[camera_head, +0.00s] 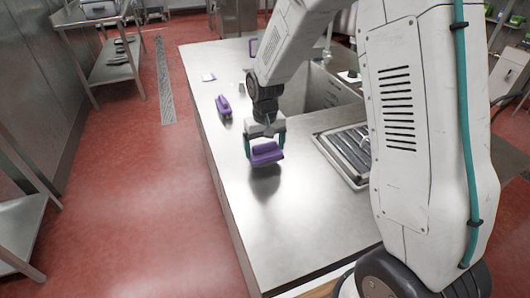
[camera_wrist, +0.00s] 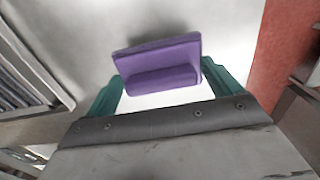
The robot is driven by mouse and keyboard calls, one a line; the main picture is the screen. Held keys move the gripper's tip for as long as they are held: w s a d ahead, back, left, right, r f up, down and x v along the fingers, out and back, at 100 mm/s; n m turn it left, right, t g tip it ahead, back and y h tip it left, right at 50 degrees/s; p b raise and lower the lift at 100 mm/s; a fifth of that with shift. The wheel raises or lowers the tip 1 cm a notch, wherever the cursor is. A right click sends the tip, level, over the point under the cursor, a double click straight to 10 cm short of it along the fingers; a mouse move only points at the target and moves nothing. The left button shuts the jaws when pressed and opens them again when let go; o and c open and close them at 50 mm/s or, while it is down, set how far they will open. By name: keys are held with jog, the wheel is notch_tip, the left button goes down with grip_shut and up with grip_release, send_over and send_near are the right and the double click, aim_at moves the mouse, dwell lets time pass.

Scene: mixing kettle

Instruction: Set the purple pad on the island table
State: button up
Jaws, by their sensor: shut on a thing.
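My gripper (camera_head: 265,134) has teal fingers and is shut on a purple pad (camera_head: 266,153), which has a raised grip on its back. The pad is held above the steel top of the island table (camera_head: 290,235), with a dark shadow or reflection beneath it. In the wrist view the purple pad (camera_wrist: 158,62) sits between the two teal fingers (camera_wrist: 163,90), slightly tilted, with the pale table surface behind it.
A grated tray (camera_head: 346,150) is set in the table right of my gripper, and a sink basin (camera_head: 318,92) lies behind. A small white item (camera_head: 209,77) lies at the back left. The near part of the table is clear. Red floor (camera_head: 150,190) borders its left edge.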

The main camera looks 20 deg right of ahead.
jog(key=shift+f, duration=1.3)
jog(key=shift+f, duration=0.15)
jog(key=o, duration=0.7)
